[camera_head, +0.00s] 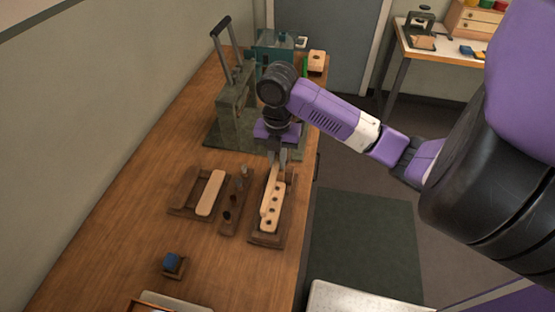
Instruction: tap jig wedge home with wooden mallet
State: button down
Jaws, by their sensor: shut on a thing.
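My gripper (276,157) points down over the far end of the dark wooden jig (266,239) near the bench's right edge. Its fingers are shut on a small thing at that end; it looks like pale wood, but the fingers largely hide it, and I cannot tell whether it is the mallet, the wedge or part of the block. A pale wooden block (270,208) with a row of dark holes lies lengthwise in the jig. I cannot clearly make out the mallet or the wedge.
A dark rack (229,219) with small upright items stands left of the jig. Further left, a tray (186,194) holds a pale wooden piece (211,193). A lever press (235,105) stands behind. A blue-topped item (173,263) sits in front; bare bench surrounds it.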

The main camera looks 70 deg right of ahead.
jog(key=shift+r+b, duration=0.3)
jog(key=shift+b, duration=0.15)
dwell(1.1)
jog(key=shift+r+p, duration=1.25)
jog(key=shift+r, duration=0.8)
jog(key=shift+s, duration=0.1)
